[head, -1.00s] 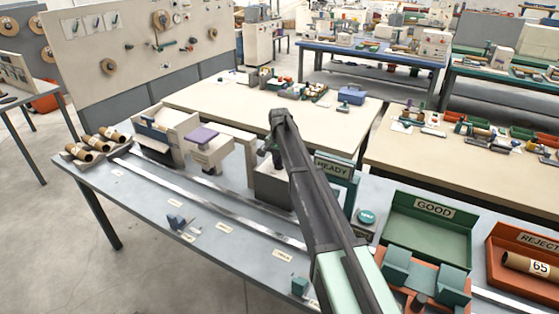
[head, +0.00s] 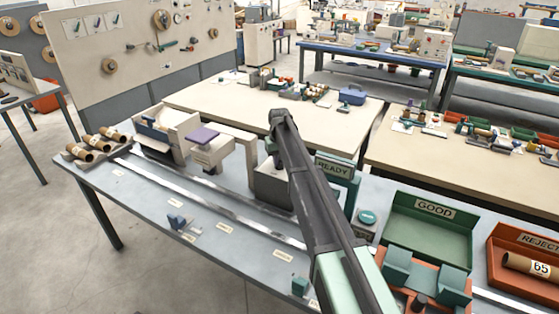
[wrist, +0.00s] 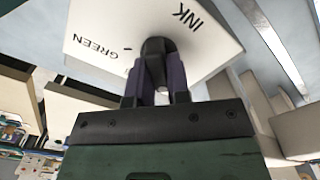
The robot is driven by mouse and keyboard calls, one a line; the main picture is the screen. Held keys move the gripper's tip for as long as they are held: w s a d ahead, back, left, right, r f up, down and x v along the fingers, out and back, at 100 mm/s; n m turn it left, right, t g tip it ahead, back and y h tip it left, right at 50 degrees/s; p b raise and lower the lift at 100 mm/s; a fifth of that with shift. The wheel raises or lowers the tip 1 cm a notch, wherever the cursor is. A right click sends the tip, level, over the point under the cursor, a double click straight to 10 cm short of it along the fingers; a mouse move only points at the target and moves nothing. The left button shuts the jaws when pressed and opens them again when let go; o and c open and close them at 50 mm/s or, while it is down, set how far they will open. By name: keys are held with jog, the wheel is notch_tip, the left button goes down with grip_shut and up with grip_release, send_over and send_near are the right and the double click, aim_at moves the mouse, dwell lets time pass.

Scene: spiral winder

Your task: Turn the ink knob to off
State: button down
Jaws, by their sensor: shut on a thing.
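The ink knob (wrist: 154,46) is a dark rounded knob on a white panel (wrist: 205,58) in the wrist view. The panel reads INK at upper right and GREEN at lower left, with a short dark mark beside the knob. My gripper (wrist: 157,68) has its two purple-grey fingers shut on the knob, one on each side. The knob's pointer direction is hard to tell because the fingers cover its near side. In the head view a grey box (head: 268,188) stands below the end of my arm. The arm hides part of it, and the knob cannot be made out there.
A READY screen (head: 335,170) and a teal round button (head: 367,217) stand right of my arm. A green GOOD tray (head: 430,232) and an orange REJECT tray (head: 520,262) lie further right. A purple-topped unit (head: 205,148) stands left of the box.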

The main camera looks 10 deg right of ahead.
jog(key=shift+a+n, duration=0.1)
jog(key=shift+n, duration=1.2)
jog(key=c, duration=1.1)
grip_release()
notch_tip(320, 180, up, 11)
jog(key=p, duration=1.1)
jog(key=shift+f, duration=0.1)
